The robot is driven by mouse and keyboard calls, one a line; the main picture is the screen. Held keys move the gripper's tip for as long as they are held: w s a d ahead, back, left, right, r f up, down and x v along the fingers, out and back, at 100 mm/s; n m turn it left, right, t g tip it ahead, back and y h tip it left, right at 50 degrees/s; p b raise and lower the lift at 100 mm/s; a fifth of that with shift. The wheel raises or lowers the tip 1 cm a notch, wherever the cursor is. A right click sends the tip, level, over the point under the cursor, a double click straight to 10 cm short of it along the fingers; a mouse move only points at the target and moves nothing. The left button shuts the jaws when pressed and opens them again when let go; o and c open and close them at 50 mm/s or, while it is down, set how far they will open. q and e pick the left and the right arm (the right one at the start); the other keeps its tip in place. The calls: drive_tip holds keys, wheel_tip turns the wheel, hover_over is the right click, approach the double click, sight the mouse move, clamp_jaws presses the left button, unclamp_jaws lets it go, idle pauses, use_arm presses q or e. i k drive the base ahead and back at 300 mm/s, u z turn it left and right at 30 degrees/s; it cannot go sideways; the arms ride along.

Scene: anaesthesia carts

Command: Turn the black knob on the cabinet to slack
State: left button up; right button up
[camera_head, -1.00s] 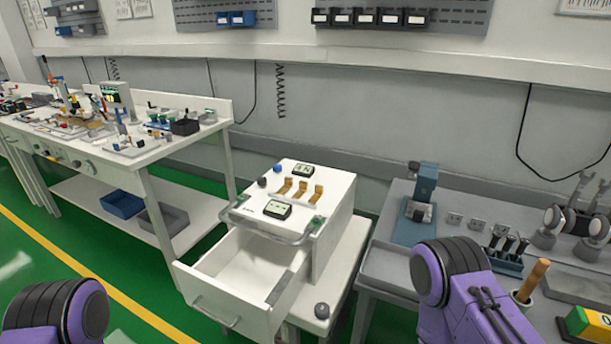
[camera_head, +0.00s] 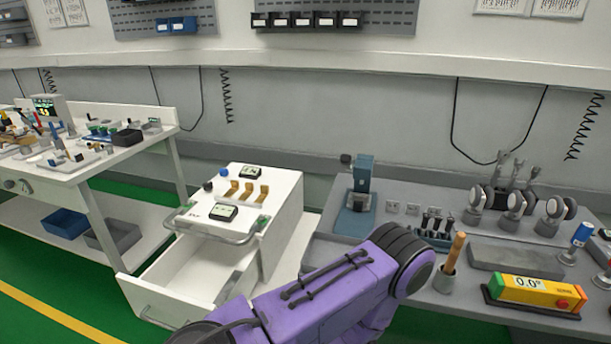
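The white cabinet (camera_head: 285,205) stands left of centre in the head view, with its front drawer (camera_head: 165,272) pulled open. A small dark, nearly black knob (camera_head: 208,186) sits at the left of its top panel, just in front of a blue knob (camera_head: 223,172). The knob is too small for me to read its setting. Neither of my grippers shows. A purple and black arm part of mine crosses the lower middle, in front of the cabinet's right lower side and the drawer's right end.
Gold levers (camera_head: 247,193) and two small displays (camera_head: 223,213) are on the cabinet top, with a grey handle (camera_head: 212,236) along its front edge. A grey bench (camera_head: 400,190) with tools stands to the right. A white workbench (camera_head: 85,165) stands at left.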

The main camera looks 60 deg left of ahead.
sight(207, 185)
drive_tip(key=z, duration=0.55)
drive_tip(key=k, duration=1.45)
drive_tip(key=u, duration=0.5)
